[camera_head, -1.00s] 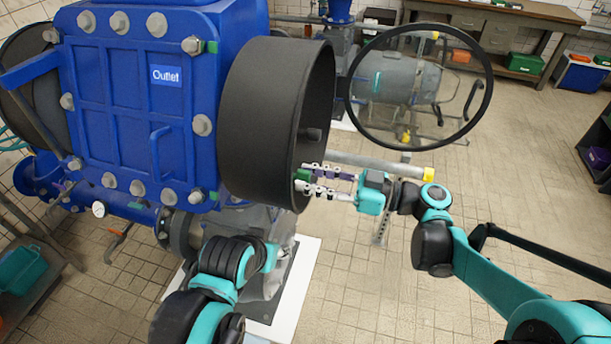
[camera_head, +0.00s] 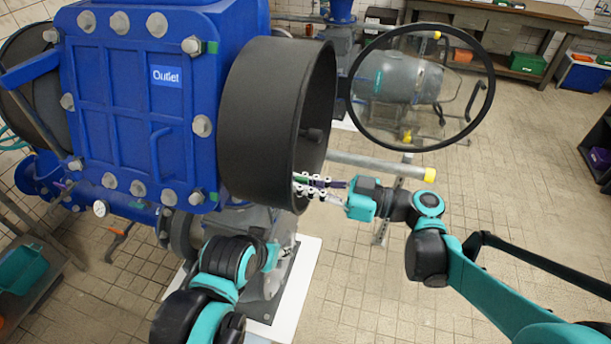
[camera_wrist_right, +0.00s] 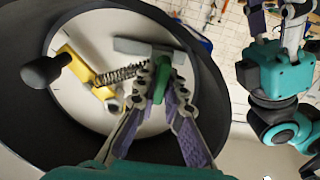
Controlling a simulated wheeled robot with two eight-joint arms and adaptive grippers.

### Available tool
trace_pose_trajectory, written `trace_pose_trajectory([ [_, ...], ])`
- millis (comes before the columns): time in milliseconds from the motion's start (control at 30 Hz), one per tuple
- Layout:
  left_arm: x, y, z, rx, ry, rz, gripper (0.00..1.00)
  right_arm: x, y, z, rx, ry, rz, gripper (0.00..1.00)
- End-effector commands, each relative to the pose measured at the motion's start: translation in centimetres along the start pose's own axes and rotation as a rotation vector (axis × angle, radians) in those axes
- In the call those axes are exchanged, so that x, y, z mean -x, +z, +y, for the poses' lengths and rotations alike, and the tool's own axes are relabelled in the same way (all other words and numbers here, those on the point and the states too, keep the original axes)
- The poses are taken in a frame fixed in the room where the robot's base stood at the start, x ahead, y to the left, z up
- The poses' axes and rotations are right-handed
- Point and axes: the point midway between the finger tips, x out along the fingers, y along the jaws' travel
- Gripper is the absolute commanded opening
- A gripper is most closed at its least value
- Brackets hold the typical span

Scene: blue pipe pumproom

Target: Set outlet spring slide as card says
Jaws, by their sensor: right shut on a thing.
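The blue unit (camera_head: 110,120) labelled "Outlet" (camera_head: 165,76) carries a black round housing (camera_head: 265,120) on its right side. In the right wrist view I look into the housing's rim (camera_wrist_right: 30,95) and see a coil spring (camera_wrist_right: 122,73), a yellow part (camera_wrist_right: 75,65) and a grey bar (camera_wrist_right: 135,46). A green piece (camera_wrist_right: 159,85) sits by the bar, between my right gripper's fingertips (camera_wrist_right: 157,80). My right gripper (camera_head: 300,185) is shut on this green piece at the housing's mouth. My left gripper (camera_wrist_right: 277,20) shows at the wrist view's upper right, fingers apart. No card is readable.
A clear round cover with a black rim (camera_head: 355,110) stands open right of the housing. A grey pipe with a yellow end (camera_head: 428,175) runs just above my right gripper. A workbench (camera_head: 490,20) stands at the back; tiled floor (camera_head: 530,190) at right is clear.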

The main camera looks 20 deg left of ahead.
Motion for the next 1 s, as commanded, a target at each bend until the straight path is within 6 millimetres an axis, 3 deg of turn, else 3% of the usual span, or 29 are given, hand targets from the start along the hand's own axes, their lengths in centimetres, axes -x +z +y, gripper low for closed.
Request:
trace_pose_trajectory([
  [67, 0.1, -0.1, 0.0, 0.0, 0.0, 0.0, 0.41, 0.0, 0.1, -1.1, -0.001, -0.005, -0.003, 0.0],
  [300, 0.1, 0.0, 0.0, 0.0, 0.0, 0.0, 0.41, 0.0, 0.1, -1.3, -0.001, -0.006, -0.003, 0.0],
  [333, 0.1, 0.0, 0.0, 0.0, 0.0, 0.0, 0.41, 0.0, 0.1, -1.3, -0.001, -0.006, -0.003, 0.14],
  [400, 0.1, 0.0, 0.0, 0.0, 0.0, 0.0, 0.41, 0.0, 0.1, -1.2, -0.001, -0.006, -0.003, 0.31],
  [767, 0.1, 0.0, 0.0, 0.0, 0.0, 0.0, 0.41, 0.4, 0.1, -1.1, -0.001, -0.003, -0.002, 0.31],
  [1000, 0.1, 0.0, 0.0, 0.0, 0.0, 0.0, 0.41, 4.5, 0.1, -0.9, -0.001, 0.003, -0.002, 0.31],
])
